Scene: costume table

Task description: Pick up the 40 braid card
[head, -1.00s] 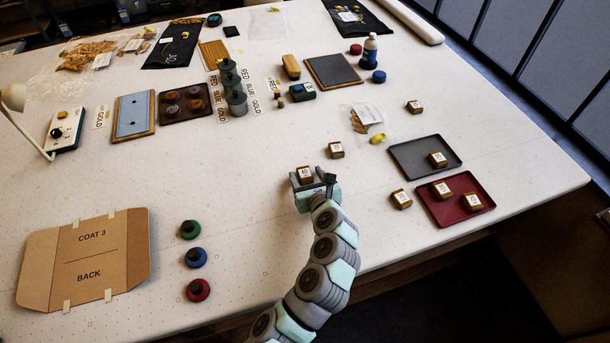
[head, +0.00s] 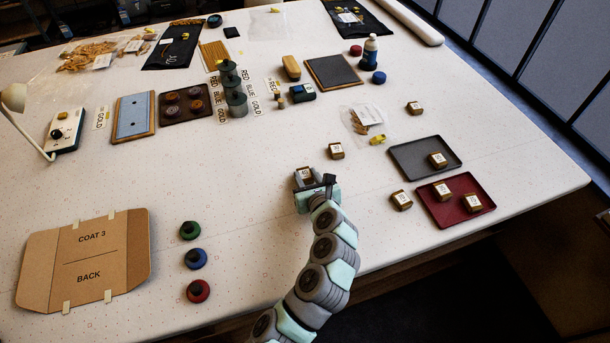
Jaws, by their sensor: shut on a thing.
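The 40 braid card (head: 303,173) is a small brown block with a white label on top, near the middle of the table. The label is partly covered now and too small to read surely. My gripper (head: 310,180) reaches in from the table's front edge and is shut on this card. The card is at or close to the table surface; I cannot tell whether it is lifted. A similar card (head: 336,151) lies just behind and to the right, apart from the gripper.
Other labelled cards lie at the right: one on the table (head: 401,200), one farther back (head: 414,108), one in the grey tray (head: 400,158) and two in the red tray (head: 436,215). Three coloured spools (head: 197,258) stand to the left. The table left of my gripper is clear.

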